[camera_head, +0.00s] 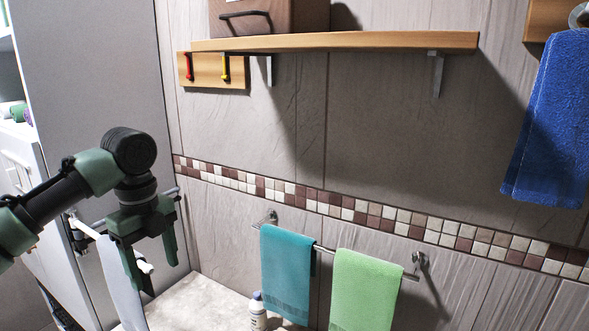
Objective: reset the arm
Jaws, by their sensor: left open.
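My left arm comes in from the left in the head view. Its green and black gripper (151,262) points downward with its two fingers apart, open. I see nothing held between the fingers. The gripper hangs in front of the grey panel, left of the teal towel. A white cloth (122,290) hangs just behind and left of the fingers, and I cannot tell whether they touch it. My right gripper does not show.
A wooden shelf (370,41) with a brown box (290,17) spans the tiled wall. A teal towel (285,273) and a green towel (362,292) hang on a rail. A blue towel (550,120) hangs at right. A white bottle (257,313) stands below. A grey panel (95,75) stands left.

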